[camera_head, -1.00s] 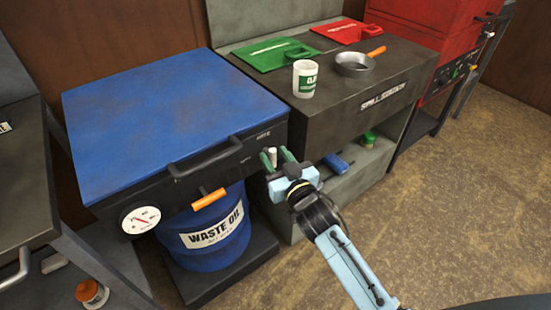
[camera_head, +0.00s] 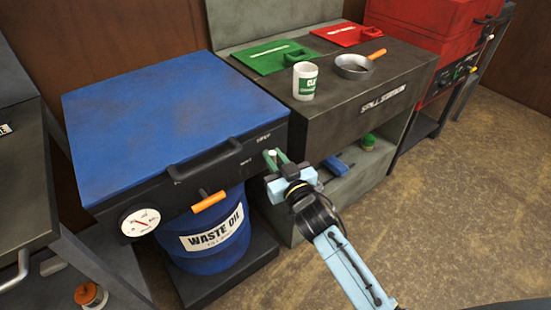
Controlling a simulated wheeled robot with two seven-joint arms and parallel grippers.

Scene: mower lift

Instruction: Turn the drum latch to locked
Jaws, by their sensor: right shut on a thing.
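The waste oil drum (camera_head: 215,262) is blue and stands under a black housing with a blue lid (camera_head: 170,110). The drum latch (camera_head: 272,153) is a small pale-tipped piece on the right part of the housing's front. The fingers hide most of the latch. Small labels sit on the housing above and left of it, too small to read surely. My left gripper is out of view.
An orange handle (camera_head: 209,201) and a round gauge (camera_head: 140,222) are on the housing's front, left of my gripper. The spill station (camera_head: 375,105) stands close on the right, with a white cup (camera_head: 305,80) and a pan (camera_head: 354,67) on top. Open floor lies in front.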

